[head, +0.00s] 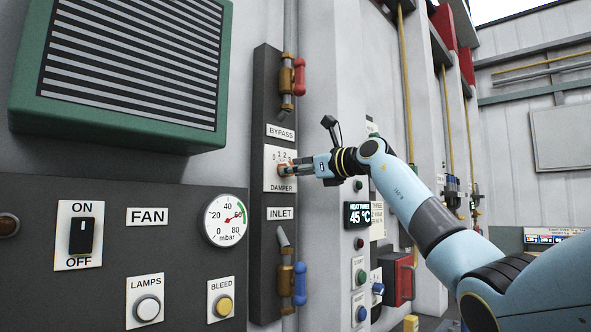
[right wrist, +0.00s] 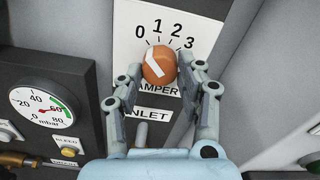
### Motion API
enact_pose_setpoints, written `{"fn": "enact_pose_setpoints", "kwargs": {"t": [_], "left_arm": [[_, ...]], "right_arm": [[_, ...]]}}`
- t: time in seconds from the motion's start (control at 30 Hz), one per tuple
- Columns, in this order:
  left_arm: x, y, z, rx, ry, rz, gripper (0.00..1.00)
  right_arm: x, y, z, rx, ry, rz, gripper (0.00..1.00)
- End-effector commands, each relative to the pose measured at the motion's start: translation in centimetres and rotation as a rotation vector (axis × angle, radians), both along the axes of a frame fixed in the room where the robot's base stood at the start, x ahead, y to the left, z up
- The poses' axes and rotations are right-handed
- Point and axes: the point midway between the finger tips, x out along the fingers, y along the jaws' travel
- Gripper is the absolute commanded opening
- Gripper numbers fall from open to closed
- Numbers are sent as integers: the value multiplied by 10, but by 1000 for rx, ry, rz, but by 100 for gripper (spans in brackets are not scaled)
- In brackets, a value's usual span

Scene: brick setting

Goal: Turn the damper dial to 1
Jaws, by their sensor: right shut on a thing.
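The damper dial (right wrist: 160,64) is an orange-brown round knob with a white pointer bar, on a white plate (head: 271,158) marked 0, 1, 2, 3. In the right wrist view the pointer tilts up and to the left, roughly toward the 0. My right gripper (right wrist: 161,70) has one finger on each side of the dial and is shut on it. In the head view my right gripper (head: 300,168) reaches the dial (head: 285,169) from the right and hides part of it. My left gripper is not in view.
A bypass valve with a red handle (head: 299,77) sits above the dial, and an inlet valve with a blue handle (head: 299,283) below. A pressure gauge (head: 227,220) and a fan switch (head: 81,235) are at left. A heat display (head: 358,215) stands below my right arm.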

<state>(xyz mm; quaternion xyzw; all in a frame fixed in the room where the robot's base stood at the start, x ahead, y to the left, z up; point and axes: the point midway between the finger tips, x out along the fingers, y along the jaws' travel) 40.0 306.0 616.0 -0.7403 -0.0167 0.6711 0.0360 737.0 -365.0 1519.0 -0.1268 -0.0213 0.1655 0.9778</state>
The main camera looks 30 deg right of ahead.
Motion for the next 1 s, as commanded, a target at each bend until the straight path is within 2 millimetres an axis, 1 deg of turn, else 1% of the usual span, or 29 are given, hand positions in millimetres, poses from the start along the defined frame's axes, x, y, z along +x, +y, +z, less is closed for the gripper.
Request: {"fn": "enact_pose_setpoints", "kwargs": {"t": [0.23,0.7,1.0], "left_arm": [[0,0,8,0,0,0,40],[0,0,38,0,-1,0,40],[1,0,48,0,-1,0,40]], "right_arm": [[0,0,1,69,25,1,5],[0,0,2,360,127,0,5],[0,0,1,469,164,0,5]]}}
